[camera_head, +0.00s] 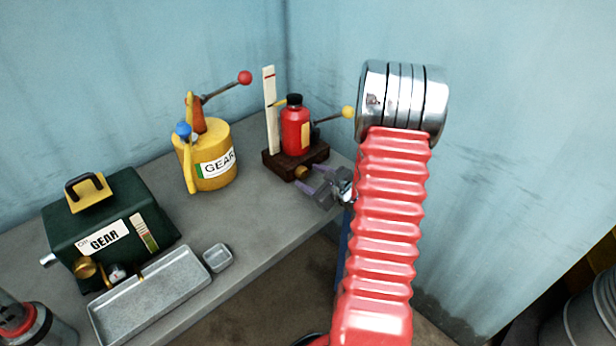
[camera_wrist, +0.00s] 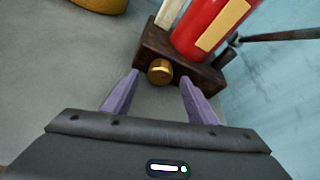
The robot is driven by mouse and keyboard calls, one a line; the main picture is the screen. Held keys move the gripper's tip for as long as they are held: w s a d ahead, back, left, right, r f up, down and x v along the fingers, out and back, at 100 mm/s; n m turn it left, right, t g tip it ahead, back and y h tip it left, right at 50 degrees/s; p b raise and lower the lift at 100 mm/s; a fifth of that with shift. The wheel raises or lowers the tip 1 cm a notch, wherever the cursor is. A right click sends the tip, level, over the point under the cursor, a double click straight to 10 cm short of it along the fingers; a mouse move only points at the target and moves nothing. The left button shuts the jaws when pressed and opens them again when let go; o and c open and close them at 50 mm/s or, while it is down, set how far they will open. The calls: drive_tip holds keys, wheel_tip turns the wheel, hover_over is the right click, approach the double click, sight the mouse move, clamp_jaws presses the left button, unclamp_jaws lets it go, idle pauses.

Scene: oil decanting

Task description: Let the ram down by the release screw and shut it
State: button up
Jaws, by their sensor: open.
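The jack has a red ram body (camera_head: 296,128) with a black cap, on a dark brown base (camera_head: 318,153). A brass release screw (camera_head: 301,173) sticks out of the base's front face. A white upright scale (camera_head: 269,108) with a red mark stands behind the body, and a yellow pointer (camera_head: 281,103) reaches to it. My gripper (camera_head: 315,178) is open in front of the screw. In the wrist view the brass screw (camera_wrist: 160,71) lies between and just beyond the two purple fingertips (camera_wrist: 160,80), with visible gaps on both sides. The screw's turn position cannot be told.
A lever with a yellow knob (camera_head: 347,112) extends right of the jack. A yellow GEAR can (camera_head: 212,158) with a red-knobbed lever stands left. A green GEAR box (camera_head: 108,215), grey tray (camera_head: 150,297) and small dish (camera_head: 218,258) are farther left. Bench surface between is clear.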

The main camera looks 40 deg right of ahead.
drive_tip(key=v, duration=1.1)
drive_tip(key=shift+s+a+r, duration=0.1)
drive_tip(key=shift+s, duration=0.2)
drive_tip(key=w+a+r+n+g+y, duration=0.1)
drive_tip(key=a+r+n+g+y, duration=0.3)
drive_tip(key=a+n, duration=0.7)
drive_tip(key=w+a+r+n+g+y, duration=0.15)
drive_tip(key=a+r+n+y, duration=0.3)
drive_tip(key=a, duration=1.25)
drive_tip(key=s+a+r+n+g+h, duration=0.3)
drive_tip(key=s+a+r+n+g, duration=0.1)
drive_tip(key=s+a+n, duration=0.5)
drive_tip(key=s+d+r+n+t+h, duration=0.1)
drive_tip(key=s+r+n+h, duration=0.3)
drive_tip(key=n, duration=0.4)
drive_tip(key=shift+s+d+r, duration=0.3)
drive_tip(key=shift+s+r, duration=0.05)
drive_tip(key=shift+r, duration=0.2)
